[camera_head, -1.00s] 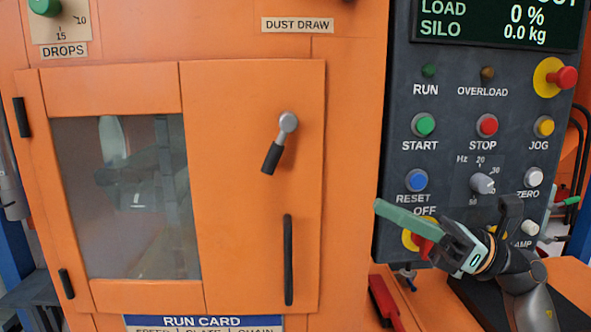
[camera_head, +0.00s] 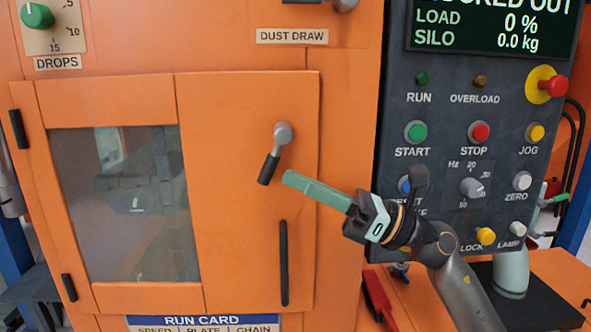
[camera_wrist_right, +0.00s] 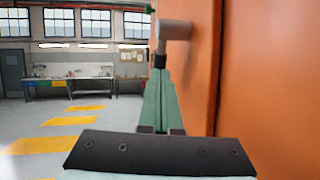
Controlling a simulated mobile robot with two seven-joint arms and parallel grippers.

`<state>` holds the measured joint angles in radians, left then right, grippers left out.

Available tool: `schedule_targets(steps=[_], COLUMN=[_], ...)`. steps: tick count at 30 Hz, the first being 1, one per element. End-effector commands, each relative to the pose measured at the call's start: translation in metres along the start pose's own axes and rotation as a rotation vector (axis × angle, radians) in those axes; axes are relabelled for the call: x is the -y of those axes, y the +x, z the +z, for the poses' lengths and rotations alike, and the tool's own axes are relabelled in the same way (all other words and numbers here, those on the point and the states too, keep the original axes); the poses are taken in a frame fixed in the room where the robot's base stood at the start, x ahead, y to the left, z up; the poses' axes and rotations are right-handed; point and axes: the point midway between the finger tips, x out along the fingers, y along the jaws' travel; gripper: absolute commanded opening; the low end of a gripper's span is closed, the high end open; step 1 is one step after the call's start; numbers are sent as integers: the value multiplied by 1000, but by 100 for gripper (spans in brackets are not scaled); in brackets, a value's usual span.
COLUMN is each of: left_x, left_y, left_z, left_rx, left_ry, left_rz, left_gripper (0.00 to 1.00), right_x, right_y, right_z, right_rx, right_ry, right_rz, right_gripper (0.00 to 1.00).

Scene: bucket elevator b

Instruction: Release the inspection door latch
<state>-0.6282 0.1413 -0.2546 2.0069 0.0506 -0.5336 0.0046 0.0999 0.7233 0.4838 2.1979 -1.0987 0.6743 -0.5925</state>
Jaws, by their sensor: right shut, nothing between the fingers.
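The latch (camera_head: 276,150) is a grey pivot with a black grip on the orange inspection door (camera_head: 235,235). Its grip hangs down and slightly left. My right gripper (camera_head: 287,177) is shut and empty, with its green fingertips just right of the lower end of the grip. I cannot tell whether they touch. In the right wrist view, the latch (camera_wrist_right: 175,30) shows just beyond the fingers (camera_wrist_right: 160,100), with the orange door face on the right. The door looks closed. My left gripper is not in view.
A black vertical handle (camera_head: 284,262) is on the door below the latch. The dark control panel (camera_head: 440,150) with buttons and an emergency stop (camera_head: 552,86) stands right of the door. A red-handled item (camera_head: 377,295) lies low beside the door.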

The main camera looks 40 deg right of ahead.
Motion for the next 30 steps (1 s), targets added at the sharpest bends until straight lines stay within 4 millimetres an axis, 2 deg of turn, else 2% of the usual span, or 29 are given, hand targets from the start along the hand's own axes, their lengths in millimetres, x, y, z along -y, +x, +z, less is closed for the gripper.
schedule_targets(steps=[6,30], left_x=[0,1], left_y=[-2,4], left_z=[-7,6], left_rx=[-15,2], left_ry=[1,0], left_rz=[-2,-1], left_gripper=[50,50], right_x=[0,-1], right_y=[11,15], right_z=[0,-4], right_rx=[0,74], right_ry=[0,14], right_rz=[0,0], right_gripper=[0,0])
